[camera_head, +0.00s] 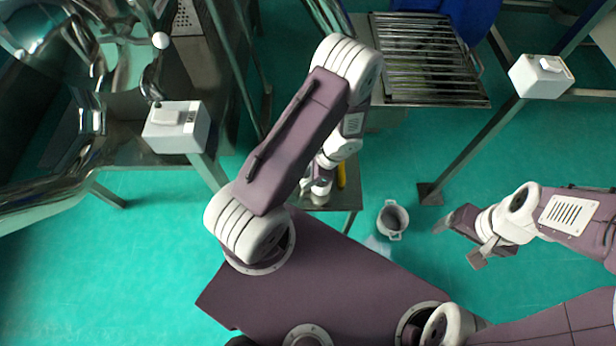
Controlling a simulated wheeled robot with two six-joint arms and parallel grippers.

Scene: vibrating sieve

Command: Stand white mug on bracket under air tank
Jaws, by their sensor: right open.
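A pale round container with side handles (393,220) shows between my two arms, apart from both grippers. It seems to be on the green floor, and I cannot tell whether it is the white mug. My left gripper (317,188) points down over a small metal stand, largely hidden by its own arm. I cannot tell whether its fingers hold anything. My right gripper (462,238) is open and empty, to the right of the pale container. A blue rounded body (470,16) at the top may be the air tank. I cannot make out a bracket under it.
A barred metal rack (425,60) stands at the top right. White boxes sit on metal frames at left (177,127) and right (541,77). A yellow item (341,175) is beside my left gripper on the small stand (349,199). Shiny machinery fills the left.

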